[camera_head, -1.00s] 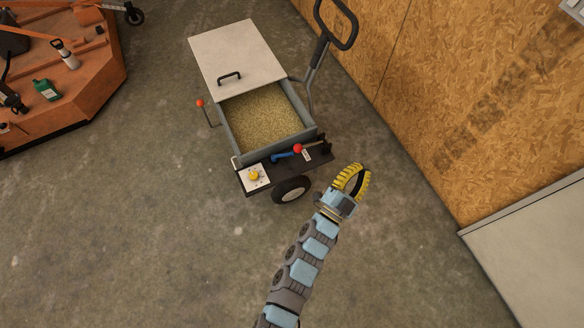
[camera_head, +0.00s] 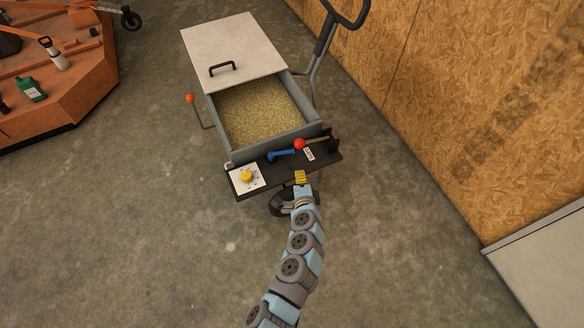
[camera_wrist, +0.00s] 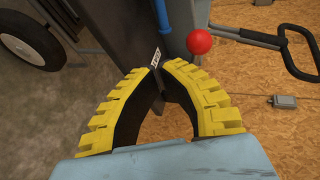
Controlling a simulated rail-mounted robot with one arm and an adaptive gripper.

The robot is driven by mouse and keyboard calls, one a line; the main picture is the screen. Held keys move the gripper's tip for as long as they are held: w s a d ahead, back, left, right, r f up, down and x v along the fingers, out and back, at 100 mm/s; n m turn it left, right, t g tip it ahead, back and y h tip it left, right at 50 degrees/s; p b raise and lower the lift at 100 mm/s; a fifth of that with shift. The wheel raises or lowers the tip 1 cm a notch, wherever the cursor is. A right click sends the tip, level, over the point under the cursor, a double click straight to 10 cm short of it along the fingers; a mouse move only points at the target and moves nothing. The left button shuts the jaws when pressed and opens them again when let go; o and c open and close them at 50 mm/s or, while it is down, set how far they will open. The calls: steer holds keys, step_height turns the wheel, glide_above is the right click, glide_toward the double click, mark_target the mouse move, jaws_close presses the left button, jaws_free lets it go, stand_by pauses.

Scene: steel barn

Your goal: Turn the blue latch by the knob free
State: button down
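The blue latch (camera_head: 284,155) lies on the dark front shelf of the cart, between a yellow knob on a white plate (camera_head: 246,176) and a red ball knob (camera_head: 299,144). In the wrist view a blue bar, likely the latch (camera_wrist: 161,12), shows at the top, left of the red ball (camera_wrist: 200,41). My gripper (camera_head: 300,177) is at the shelf's front edge, just below and right of the latch. In the wrist view its yellow-backed fingers (camera_wrist: 156,70) curve inward with a small gap between the tips. They hold nothing visible and are apart from the latch.
The cart's bin (camera_head: 262,112) of grain stands behind the shelf, partly under a white lid (camera_head: 232,50). A small white label (camera_head: 309,154) is beside the red ball. A wood-panel wall (camera_head: 450,110) rises on the right.

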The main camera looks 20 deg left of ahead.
mark_target(289, 164)
steer(key=shift+g+y, duration=0.3)
steer(key=shift+y, duration=0.2)
steer(key=shift+s+a+f+b+x, duration=0.2)
steer(key=shift+b+x, duration=0.45)
steer(key=shift+x, duration=1.2)
steer(key=shift+s+a+r+b+x, duration=0.2)
steer(key=shift+b+x, duration=0.5)
steer(key=shift+x, duration=1.15)
steer(key=shift+s+a+f+b+x, duration=0.2)
steer(key=shift+b+x, duration=0.45)
steer(key=shift+x, duration=1.2)
steer(key=shift+a, duration=0.1)
steer(key=shift+w+a+f, duration=0.1)
